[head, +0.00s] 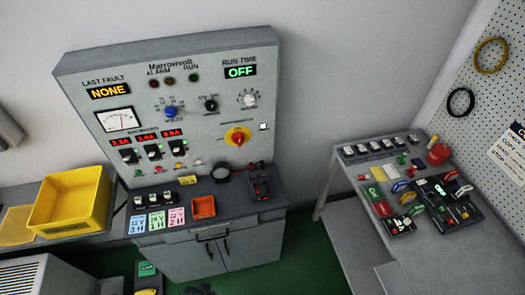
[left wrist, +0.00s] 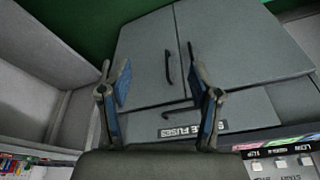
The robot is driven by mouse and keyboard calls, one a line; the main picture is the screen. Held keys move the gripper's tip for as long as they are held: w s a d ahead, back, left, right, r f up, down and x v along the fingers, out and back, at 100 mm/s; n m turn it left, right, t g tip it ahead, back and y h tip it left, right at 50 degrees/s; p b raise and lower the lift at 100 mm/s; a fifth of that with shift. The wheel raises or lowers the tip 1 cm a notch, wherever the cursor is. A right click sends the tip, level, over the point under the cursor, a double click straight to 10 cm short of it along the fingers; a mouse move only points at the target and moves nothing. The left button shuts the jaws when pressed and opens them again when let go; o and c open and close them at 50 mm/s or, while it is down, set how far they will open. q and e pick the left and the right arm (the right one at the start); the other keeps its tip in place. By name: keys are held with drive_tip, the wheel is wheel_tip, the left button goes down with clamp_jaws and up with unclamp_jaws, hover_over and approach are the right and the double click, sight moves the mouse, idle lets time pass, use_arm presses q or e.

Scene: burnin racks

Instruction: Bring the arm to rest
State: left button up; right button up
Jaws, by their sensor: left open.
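My left gripper (left wrist: 158,78) shows in the left wrist view with its two blue-padded fingers spread wide apart. Nothing is between the fingers. Behind them are the grey doors of the cabinet (left wrist: 225,45) with two dark handles, and a drawer front with a partly hidden label ending in "FUSES". The gripper appears apart from the cabinet, though the exact gap cannot be told. In the head view, a small dark shape at the bottom edge may be part of my left gripper, but it is too cut off to tell. My right gripper is in neither view.
In the head view, the test console (head: 205,145) stands on the cabinet (head: 235,252). A yellow bin (head: 68,203) is on the left bench. An orange tray (head: 203,207) sits on the console ledge. A side table (head: 350,185) with parts stands right. Green floor (head: 310,268) lies between.

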use_arm(q)
drive_tip(key=s+a+f+g+b, duration=0.15)
drive_tip(key=s+f, duration=0.25)
drive_tip(key=f, duration=1)
drive_tip(key=s+d+f+b, duration=0.1)
drive_tip(key=s+f+b, duration=0.25)
drive_tip(key=f, duration=0.95)
drive_tip(key=s+a+f+b, duration=0.2)
drive_tip(key=s+a+f, duration=0.1)
drive_tip(key=s+f, duration=0.8)
drive_tip(key=s, duration=0.2)
drive_tip(key=shift+s+f, duration=0.35)
drive_tip(key=shift+f, duration=0.05)
drive_tip(key=shift+g, duration=0.25)
